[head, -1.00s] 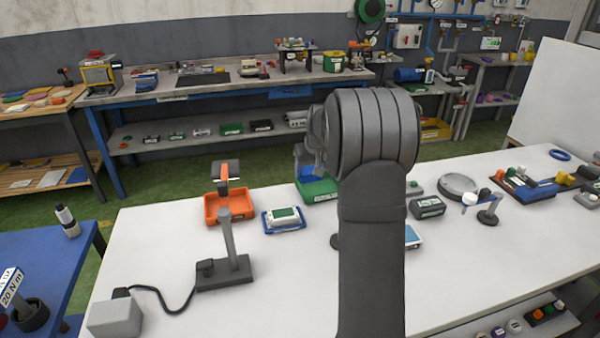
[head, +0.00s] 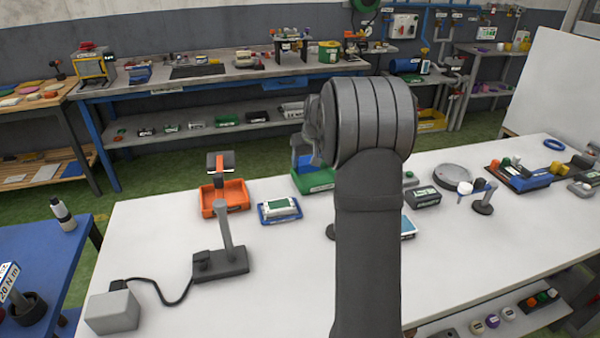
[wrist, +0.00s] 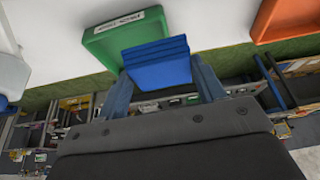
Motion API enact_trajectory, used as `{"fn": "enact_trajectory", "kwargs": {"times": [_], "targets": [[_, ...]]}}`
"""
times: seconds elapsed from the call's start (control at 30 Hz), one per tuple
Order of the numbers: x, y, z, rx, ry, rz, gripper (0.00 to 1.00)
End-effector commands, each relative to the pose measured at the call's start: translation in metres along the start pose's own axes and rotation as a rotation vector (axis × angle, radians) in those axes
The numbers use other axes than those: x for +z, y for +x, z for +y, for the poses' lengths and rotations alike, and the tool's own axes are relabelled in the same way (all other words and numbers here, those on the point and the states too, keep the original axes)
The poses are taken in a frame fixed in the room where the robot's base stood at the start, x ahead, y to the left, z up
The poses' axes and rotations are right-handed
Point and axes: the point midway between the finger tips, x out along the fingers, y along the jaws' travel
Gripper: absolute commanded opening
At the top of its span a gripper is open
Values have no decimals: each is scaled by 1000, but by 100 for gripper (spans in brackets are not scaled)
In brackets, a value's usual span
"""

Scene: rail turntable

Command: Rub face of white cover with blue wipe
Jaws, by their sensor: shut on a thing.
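My gripper (wrist: 165,88) is shut on a folded blue wipe (wrist: 158,62), which sits between its two fingers in the wrist view. The wipe is at the green tray (wrist: 98,48), overlapping its edge in that view; I cannot tell whether they touch. In the head view my arm hides most of the gripper, and the green tray (head: 318,184) shows just left of the arm. A white cover-like piece with a green face (head: 281,207) lies on a blue tray (head: 264,217), left of the green tray and apart from the gripper.
An orange tray (head: 208,207) stands left of the blue tray. A grey post on a base (head: 226,262) is in front, with a cable to a grey box (head: 112,312). A dark labelled box (head: 424,197) and a round grey disc (head: 452,176) are on the right. The front middle table is clear.

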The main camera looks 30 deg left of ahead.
Motion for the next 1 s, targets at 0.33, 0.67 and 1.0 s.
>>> {"fn": "enact_trajectory", "kwargs": {"times": [0.33,0.67,1.0], "targets": [[1,-53,93,-25,-64,5,44],[17,-106,168,-39,-97,3,44],[93,-91,187,-18,-39,-1,44]]}}
